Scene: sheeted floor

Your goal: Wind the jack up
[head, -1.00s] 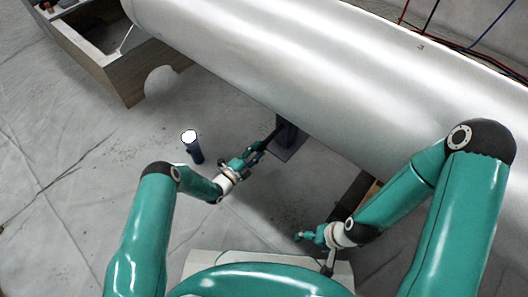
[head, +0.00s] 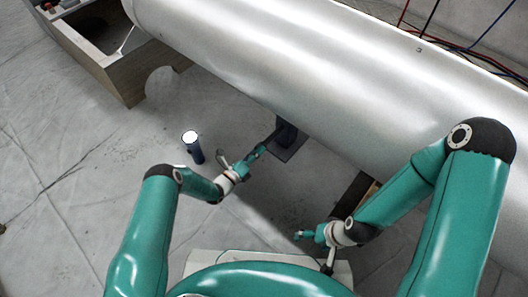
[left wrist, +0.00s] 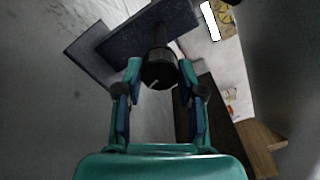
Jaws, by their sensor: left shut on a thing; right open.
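The jack (head: 286,133) is a dark blue post on a flat base plate, standing on the sheeted floor under the edge of a large silvery cylinder. In the left wrist view its dark body (left wrist: 140,27) has a round black knob (left wrist: 158,72) pointing towards me. My left gripper (head: 260,152) reaches the jack from the lower left; in the left wrist view its fingers (left wrist: 160,68) are shut on the knob, one on each side. My right gripper (head: 301,235) is open and empty, low over the floor near my base, apart from the jack.
The silvery cylinder (head: 300,70) spans the upper picture. A wooden cradle (head: 105,72) stands at upper left. A dark blue can with a white top (head: 195,150) stands left of my left gripper. Cables (head: 470,45) lie at upper right. The floor at left is clear.

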